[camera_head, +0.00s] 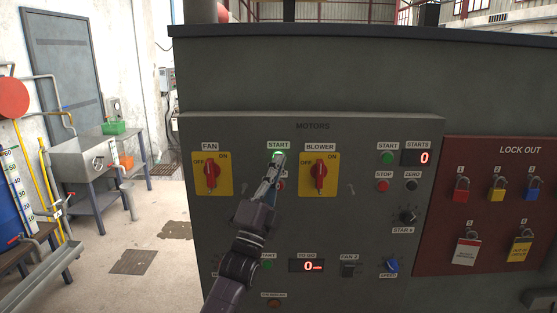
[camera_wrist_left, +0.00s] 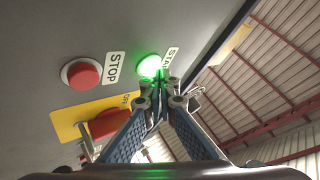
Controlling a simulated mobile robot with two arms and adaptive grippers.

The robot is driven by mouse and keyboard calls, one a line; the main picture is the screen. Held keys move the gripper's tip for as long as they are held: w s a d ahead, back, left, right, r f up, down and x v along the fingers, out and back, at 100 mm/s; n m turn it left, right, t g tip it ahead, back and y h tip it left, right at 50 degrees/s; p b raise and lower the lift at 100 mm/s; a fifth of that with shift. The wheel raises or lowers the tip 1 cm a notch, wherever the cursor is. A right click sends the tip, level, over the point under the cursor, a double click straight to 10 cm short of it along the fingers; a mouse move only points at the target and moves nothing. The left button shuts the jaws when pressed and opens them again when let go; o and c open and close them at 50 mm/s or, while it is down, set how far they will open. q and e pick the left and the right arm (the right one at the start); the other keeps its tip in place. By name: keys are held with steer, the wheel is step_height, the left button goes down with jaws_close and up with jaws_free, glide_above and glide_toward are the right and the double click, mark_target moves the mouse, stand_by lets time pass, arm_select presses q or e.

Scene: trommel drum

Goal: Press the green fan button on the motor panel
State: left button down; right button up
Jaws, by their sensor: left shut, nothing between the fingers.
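The green fan button (camera_head: 273,155) sits under a START label on the grey motor panel (camera_head: 313,139), between the FAN and BLOWER switches. My left gripper (camera_head: 279,157) is shut and empty, with its fingertips at the button and partly covering it. In the left wrist view, the green button (camera_wrist_left: 149,66) glows brightly just beyond the closed fingertips. The fingertips overlap its edge; I cannot tell for sure whether they press it. The red stop button (camera_wrist_left: 81,74) shows beside it there; in the head view it is mostly hidden behind my gripper. My right gripper is not in view.
The yellow FAN switch (camera_head: 211,174) is left of my gripper and the yellow BLOWER switch (camera_head: 320,174) is right of it. Another green start button (camera_head: 387,157) is farther right. A red lock-out board (camera_head: 500,205) holds several padlocks. The floor at left is open near a metal sink (camera_head: 88,160).

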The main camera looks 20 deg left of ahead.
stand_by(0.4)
arm_select(q)
steer(key=shift+s+d+p, duration=0.2)
steer(key=shift+s+p, duration=0.2)
steer(key=shift+s, duration=0.45)
steer(key=s+p, duration=0.1)
steer(key=s, duration=0.1)
steer(key=s+d+p, duration=0.1)
steer(key=s, duration=0.1)
steer(key=shift+s+d, duration=0.2)
steer(key=shift+s, duration=0.15)
